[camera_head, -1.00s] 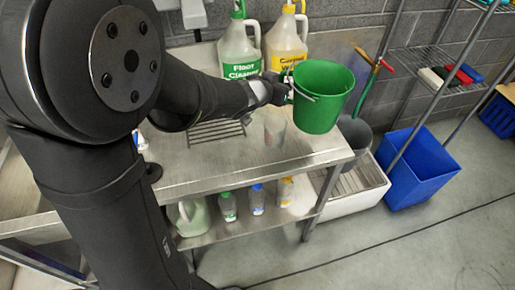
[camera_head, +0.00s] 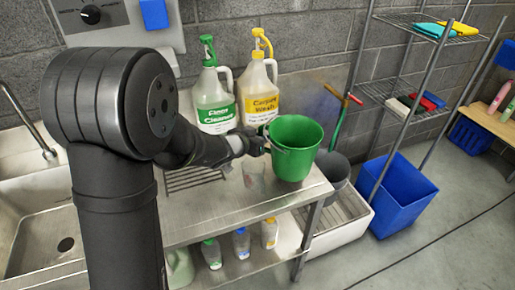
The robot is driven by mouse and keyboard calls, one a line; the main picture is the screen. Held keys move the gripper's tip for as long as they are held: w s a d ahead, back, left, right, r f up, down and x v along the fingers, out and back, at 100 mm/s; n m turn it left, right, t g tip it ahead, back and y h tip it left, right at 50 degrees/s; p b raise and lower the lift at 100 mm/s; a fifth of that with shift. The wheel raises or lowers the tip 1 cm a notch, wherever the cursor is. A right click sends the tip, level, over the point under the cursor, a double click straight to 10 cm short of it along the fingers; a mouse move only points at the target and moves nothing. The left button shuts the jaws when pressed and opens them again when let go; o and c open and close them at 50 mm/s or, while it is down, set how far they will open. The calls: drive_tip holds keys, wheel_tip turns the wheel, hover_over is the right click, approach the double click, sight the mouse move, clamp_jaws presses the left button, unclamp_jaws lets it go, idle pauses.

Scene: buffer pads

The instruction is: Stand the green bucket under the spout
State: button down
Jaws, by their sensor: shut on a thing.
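The green bucket (camera_head: 294,150) is upright with its mouth up, over the right end of the steel table. I cannot tell how far it is above the tabletop. My gripper (camera_head: 264,141) is shut on the bucket's left side, near its rim. My arm covers part of the table. A bent metal tap spout (camera_head: 22,115) rises behind the sink at the far left. A grey wall unit with a knob (camera_head: 91,14) hangs at the upper left; its underside is partly hidden by my arm.
A clear cup (camera_head: 254,174) stands on the table (camera_head: 225,205) left of the bucket. Floor cleaner (camera_head: 214,95) and carpet wash (camera_head: 262,95) jugs stand at the back. A grey bucket (camera_head: 333,170), a blue bin (camera_head: 397,195) and a wire shelf are to the right. The sink (camera_head: 35,225) is empty.

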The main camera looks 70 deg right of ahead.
drive_tip(key=shift+w+d+f, duration=0.1)
drive_tip(key=shift+w+f, duration=0.1)
drive_tip(key=shift+f, duration=0.95)
drive_tip(key=shift+w+d+f, duration=0.1)
drive_tip(key=shift+w+f, duration=0.1)
drive_tip(key=shift+f, duration=0.9)
drive_tip(key=shift+f, duration=0.15)
drive_tip(key=c, duration=1.4)
unclamp_jaws()
